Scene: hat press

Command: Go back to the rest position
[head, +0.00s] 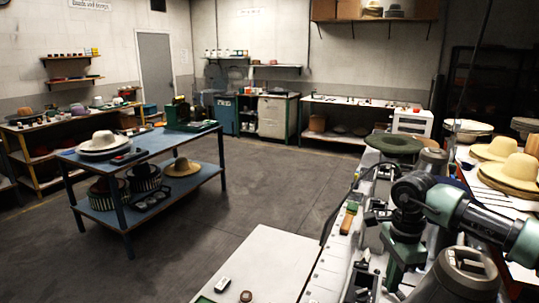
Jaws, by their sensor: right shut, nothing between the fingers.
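My right arm comes in from the right edge and reaches over the crowded workbench (325,277). My right gripper (376,217) is at its end, shut and empty, above the bench and beside a green metal piece (403,246). The gripper is small and dark here, and its fingertips blend into the clutter behind. My left gripper is not in view. A dark green hat (394,143) lies at the bench's far end, beyond my right gripper and apart from it.
Straw-coloured hats (511,171) lie at the right. A white table (262,262) with small items stands in front. A blue two-level table (140,147) with hats stands left. The grey floor (265,190) between is clear. Shelves and cabinets line the back wall.

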